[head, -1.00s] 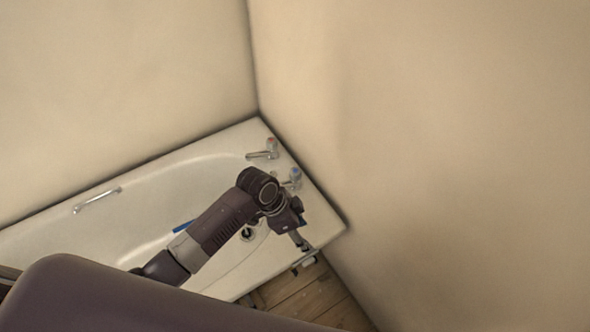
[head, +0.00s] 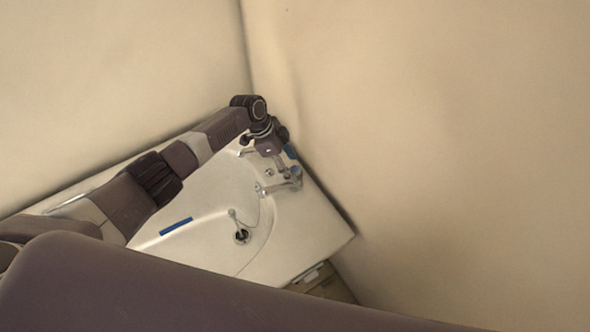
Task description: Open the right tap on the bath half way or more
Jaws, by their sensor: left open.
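The white bath (head: 310,225) fills the corner, with two chrome taps on its end rim. The right tap (head: 293,180) is the nearer one; its spout points left over the basin. My left gripper (head: 281,170) is open and comes down from above, with its fingers at or just behind the head of this tap. I cannot tell whether they touch it. The gripper hides part of the tap's head, so how far it is turned does not show. The other tap (head: 243,151) is mostly hidden behind my left gripper and wrist. My right gripper is out of view.
Beige walls (head: 420,130) meet at the corner close behind and right of the taps. A blue strip (head: 175,227) lies on the bath's side, and a plug or waste fitting (head: 241,235) is in the basin. Wooden floor (head: 332,290) shows at the bath's near end.

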